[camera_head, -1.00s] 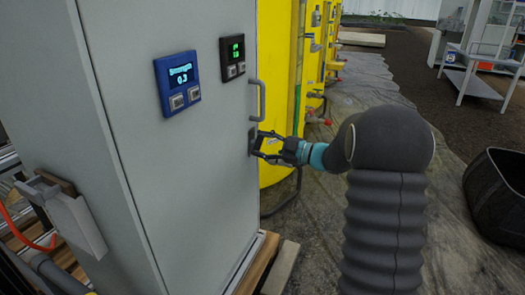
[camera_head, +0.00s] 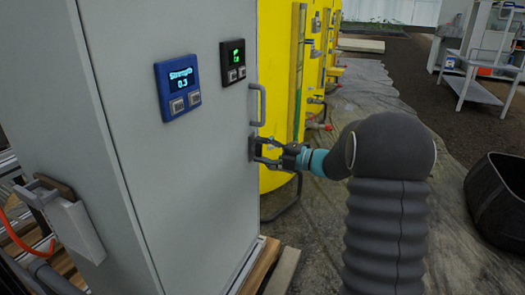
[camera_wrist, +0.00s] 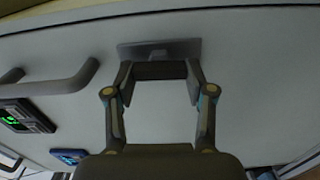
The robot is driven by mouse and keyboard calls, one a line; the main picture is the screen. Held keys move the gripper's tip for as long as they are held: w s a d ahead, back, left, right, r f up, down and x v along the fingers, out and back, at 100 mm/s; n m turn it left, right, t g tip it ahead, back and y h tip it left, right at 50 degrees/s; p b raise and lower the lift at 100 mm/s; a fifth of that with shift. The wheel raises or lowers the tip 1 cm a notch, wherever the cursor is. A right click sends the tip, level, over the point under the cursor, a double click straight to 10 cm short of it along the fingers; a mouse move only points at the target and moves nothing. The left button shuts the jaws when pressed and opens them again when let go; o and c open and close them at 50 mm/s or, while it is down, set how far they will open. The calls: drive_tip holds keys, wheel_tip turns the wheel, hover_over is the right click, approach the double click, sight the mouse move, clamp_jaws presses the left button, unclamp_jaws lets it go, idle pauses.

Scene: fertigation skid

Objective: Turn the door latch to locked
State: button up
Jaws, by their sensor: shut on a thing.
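The door latch is on the grey cabinet door, below the door handle. Its dark backing plate (camera_wrist: 160,48) shows in the wrist view, with the latch's dark bar (camera_wrist: 160,70) in front of it. My gripper (camera_head: 259,149) is at the latch, with one finger above the other in the head view. In the wrist view my gripper (camera_wrist: 160,78) has its fingertips at the two ends of the bar and is shut on it. The bar lies about parallel to the handle.
The door handle (camera_head: 262,104) stands out just above my gripper. A blue display (camera_head: 178,86) and a black display (camera_head: 232,62) are on the cabinet door. Yellow tanks (camera_head: 278,70) stand behind. A black bin (camera_head: 497,195) is at the right. The floor between is open.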

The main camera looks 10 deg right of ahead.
drive_tip(key=shift+n, duration=0.4)
drive_tip(key=o, duration=1.2)
drive_tip(key=shift+c, duration=0.2)
drive_tip(key=shift+d, duration=0.1)
drive_tip(key=v, duration=1.1)
drive_tip(key=shift+s+d, duration=0.25)
drive_tip(key=shift+d, duration=0.05)
